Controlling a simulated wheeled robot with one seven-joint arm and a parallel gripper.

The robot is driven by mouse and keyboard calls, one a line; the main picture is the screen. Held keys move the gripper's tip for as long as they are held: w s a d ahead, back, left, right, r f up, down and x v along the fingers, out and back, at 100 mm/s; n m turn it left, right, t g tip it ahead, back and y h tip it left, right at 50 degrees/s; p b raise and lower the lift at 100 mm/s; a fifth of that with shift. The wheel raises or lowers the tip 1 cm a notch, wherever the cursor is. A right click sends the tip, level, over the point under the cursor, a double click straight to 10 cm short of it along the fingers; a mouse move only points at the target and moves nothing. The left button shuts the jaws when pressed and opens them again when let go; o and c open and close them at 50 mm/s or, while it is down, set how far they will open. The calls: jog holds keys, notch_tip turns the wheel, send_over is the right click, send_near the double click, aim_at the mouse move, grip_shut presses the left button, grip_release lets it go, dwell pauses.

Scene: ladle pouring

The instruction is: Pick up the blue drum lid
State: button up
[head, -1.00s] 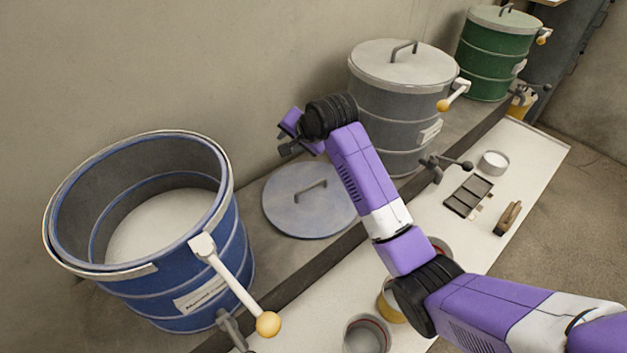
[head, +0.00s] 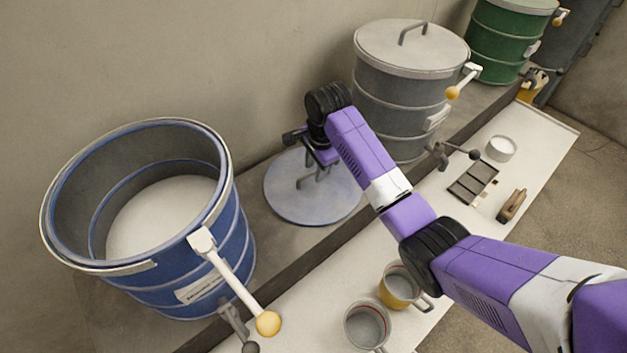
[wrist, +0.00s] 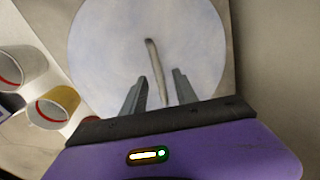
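The blue drum lid (head: 288,208) is a flat grey-blue disc lying on the ledge between the blue drum (head: 200,268) and the grey drum. In the wrist view the lid (wrist: 103,45) fills the upper middle, and its bar handle (wrist: 154,62) stands across its centre. My gripper (head: 311,178) is over the lid, pointing down and partly hiding the handle. In the wrist view my gripper (wrist: 160,92) is open, with one finger on each side of the handle's near end. I cannot tell whether either finger touches it.
The blue drum is open, with pale material inside. The grey drum (head: 400,100) and green drum (head: 505,42) are lidded. A grey cup (head: 366,325), yellow cup (head: 398,290), white pot (head: 501,148), dark tray (head: 472,184) and brush (head: 512,205) are on the white bench (head: 530,150).

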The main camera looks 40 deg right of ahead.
aim_at(313, 178)
jog(key=shift+w+f, duration=0.2)
jog(key=shift+f, duration=1.05)
grip_shut()
jog(key=shift+r, duration=0.1)
dwell(0.3)
